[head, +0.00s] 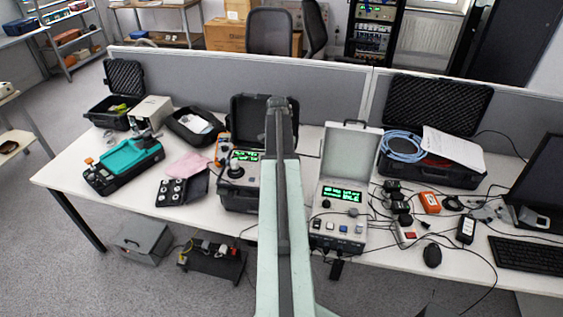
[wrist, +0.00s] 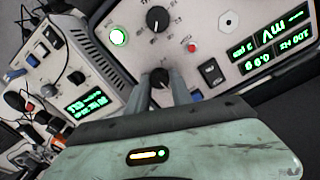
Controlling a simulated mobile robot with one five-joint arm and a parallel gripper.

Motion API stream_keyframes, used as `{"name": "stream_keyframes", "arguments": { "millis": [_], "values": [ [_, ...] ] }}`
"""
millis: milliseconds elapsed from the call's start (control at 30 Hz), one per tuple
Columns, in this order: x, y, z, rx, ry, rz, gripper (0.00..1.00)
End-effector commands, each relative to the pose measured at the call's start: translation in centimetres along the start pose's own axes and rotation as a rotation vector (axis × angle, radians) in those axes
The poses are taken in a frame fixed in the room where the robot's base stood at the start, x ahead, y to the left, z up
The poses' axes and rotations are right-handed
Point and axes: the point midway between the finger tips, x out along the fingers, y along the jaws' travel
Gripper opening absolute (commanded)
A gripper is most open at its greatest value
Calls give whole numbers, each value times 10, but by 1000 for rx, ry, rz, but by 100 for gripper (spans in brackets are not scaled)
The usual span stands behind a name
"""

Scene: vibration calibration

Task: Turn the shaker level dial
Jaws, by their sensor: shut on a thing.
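In the wrist view, my gripper (wrist: 163,90) is shut on a small black dial (wrist: 160,76) on the pale shaker panel (wrist: 199,15), one finger on each side. The fingers partly hide the dial, so its pointer is hard to make out. A larger black dial (wrist: 158,18) with scale marks sits farther up the panel. The labels are too small to read, so I cannot tell which one is marked level. Green displays (wrist: 280,47) show mV and g readings. In the head view, the shaker unit (head: 240,188) is partly behind my arm, which hides my gripper.
A second instrument case (head: 340,215) with a lit green display stands just right of the shaker unit. Its panel (wrist: 91,75) shows at the left in the wrist view. Cables, small boxes and a mouse (head: 432,255) crowd the desk to the right.

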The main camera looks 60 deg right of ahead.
Motion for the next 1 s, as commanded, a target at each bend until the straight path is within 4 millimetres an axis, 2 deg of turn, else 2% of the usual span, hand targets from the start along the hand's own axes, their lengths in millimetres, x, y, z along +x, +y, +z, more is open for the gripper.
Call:
{"name": "stream_keyframes", "arguments": {
  "millis": [333, 900, 933, 1000],
  "values": [
    [1, -1, 3, 143, -15, 1, 0],
    [1, -1, 3, 170, -17, 0, 0],
    [1, -1, 3, 170, -17, 0, 32],
    [1, -1, 3, 170, -16, 0, 48]
  ]
}}
